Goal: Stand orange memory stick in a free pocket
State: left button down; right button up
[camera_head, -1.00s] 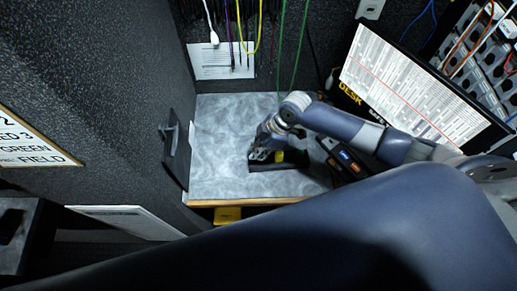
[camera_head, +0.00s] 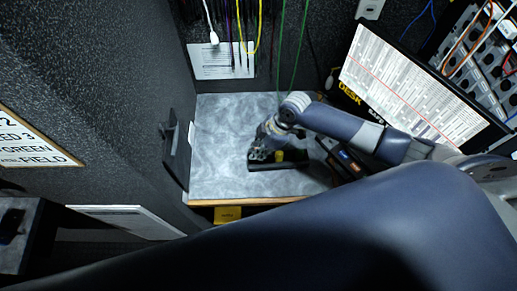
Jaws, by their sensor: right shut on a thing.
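A low black holder (camera_head: 290,165) lies on the grey marbled desk top. A small yellow piece (camera_head: 279,156) stands up from its middle. My right gripper (camera_head: 257,155) points down over the holder's left end, just left of the yellow piece. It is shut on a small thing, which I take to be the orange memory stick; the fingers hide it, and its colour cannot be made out. The pockets are too small and dark to tell free from filled. My left gripper is not in view.
The desk top (camera_head: 220,130) is clear left of and behind the holder. A dark device with blue and orange marks (camera_head: 349,162) stands right of it. A black wall bracket (camera_head: 178,155) is at the left edge. Green cables (camera_head: 282,55) hang behind.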

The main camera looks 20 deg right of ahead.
jog(key=shift+f+b, duration=1.2)
jog(key=shift+f, duration=0.55)
jog(key=o, duration=0.9)
jog(key=shift+r, duration=0.1)
jog(key=v, duration=1.2)
